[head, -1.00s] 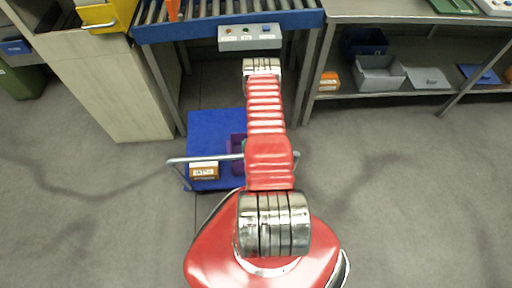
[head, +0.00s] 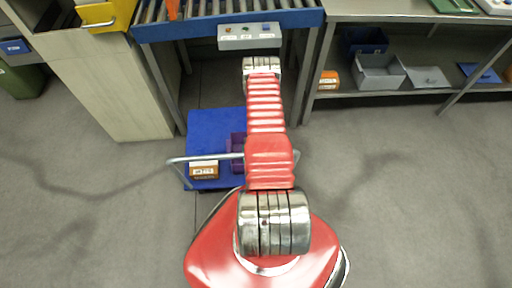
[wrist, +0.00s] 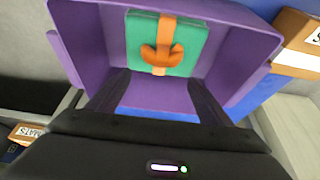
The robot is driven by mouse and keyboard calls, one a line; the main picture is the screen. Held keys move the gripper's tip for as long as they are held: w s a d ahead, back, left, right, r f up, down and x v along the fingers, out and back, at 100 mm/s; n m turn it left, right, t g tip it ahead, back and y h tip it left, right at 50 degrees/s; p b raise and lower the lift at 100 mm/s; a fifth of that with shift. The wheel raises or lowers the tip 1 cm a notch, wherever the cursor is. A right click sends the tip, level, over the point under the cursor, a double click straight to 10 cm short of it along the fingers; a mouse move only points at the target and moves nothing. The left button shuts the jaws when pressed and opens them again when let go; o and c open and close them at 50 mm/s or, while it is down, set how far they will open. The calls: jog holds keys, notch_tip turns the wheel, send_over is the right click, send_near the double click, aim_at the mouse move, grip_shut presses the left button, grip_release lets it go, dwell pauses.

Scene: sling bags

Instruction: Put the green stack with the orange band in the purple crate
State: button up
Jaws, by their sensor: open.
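The green stack (wrist: 190,45) with its orange band (wrist: 163,57) lies inside the purple crate (wrist: 233,17) in the wrist view, against the crate's far side. The band forms a raised loop on top. My gripper (wrist: 158,78) is open, its two dark fingers apart and reaching over the crate's near part. Nothing is between the fingertips. In the head view, part of the purple crate (head: 237,142) shows on the blue trolley behind my red arm. The stack and my gripper are hidden there.
The blue trolley (head: 205,127) has a metal handle (head: 205,158) and carries an orange-brown box (head: 204,170) beside the crate. A roller conveyor (head: 200,12) with a control box (head: 249,36) stands behind it. A shelf with grey and blue bins is at right. Open floor lies on both sides.

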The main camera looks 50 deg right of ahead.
jog(key=v, duration=0.8)
jog(key=shift+r, duration=0.15)
dwell(0.6)
jog(key=shift+d, duration=0.1)
